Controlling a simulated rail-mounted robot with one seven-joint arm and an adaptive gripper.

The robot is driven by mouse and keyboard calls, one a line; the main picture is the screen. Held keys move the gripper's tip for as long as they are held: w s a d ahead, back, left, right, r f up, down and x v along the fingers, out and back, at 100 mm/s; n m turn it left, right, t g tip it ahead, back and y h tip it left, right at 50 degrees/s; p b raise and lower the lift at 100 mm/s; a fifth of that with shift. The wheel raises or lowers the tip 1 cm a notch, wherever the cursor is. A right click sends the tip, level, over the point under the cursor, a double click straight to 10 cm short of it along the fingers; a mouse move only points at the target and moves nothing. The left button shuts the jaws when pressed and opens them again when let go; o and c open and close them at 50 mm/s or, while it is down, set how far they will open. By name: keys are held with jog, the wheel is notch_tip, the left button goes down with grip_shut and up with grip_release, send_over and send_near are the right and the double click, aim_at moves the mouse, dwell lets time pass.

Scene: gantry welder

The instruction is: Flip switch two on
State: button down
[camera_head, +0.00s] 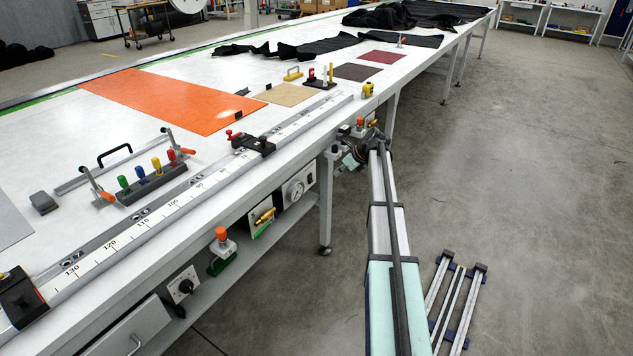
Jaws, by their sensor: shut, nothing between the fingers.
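No switch carries a readable number, so I cannot tell which one is switch two. A black rotary knob (184,287) is on a grey panel under the table's near edge. An orange-topped button unit (221,241) with a green lower part is at the same edge, right of the knob. A block on the tabletop holds a row of upright coloured handles, green, blue (141,173), yellow and red.
The long white table (60,150) carries a ruled rail (200,186), an orange sheet (165,98) and dark fabric (290,48). Metal profiles (457,300) lie on the floor. Open floor is at right.

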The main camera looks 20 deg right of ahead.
aim_at(310, 179)
jog(key=shift+w+a+r+p+x, duration=0.25)
jog(key=shift+p+x, duration=0.2)
jog(key=shift+x, duration=1.7)
jog(key=shift+w+a+r+p+x, duration=0.15)
jog(key=shift+w+r+p+x, duration=0.25)
jog(key=shift+x, duration=1.75)
jog(key=shift+w+a+r+p+x, duration=0.25)
jog(key=shift+p+x, duration=0.25)
jog(key=shift+x, duration=1.6)
jog(key=shift+w+d, duration=0.1)
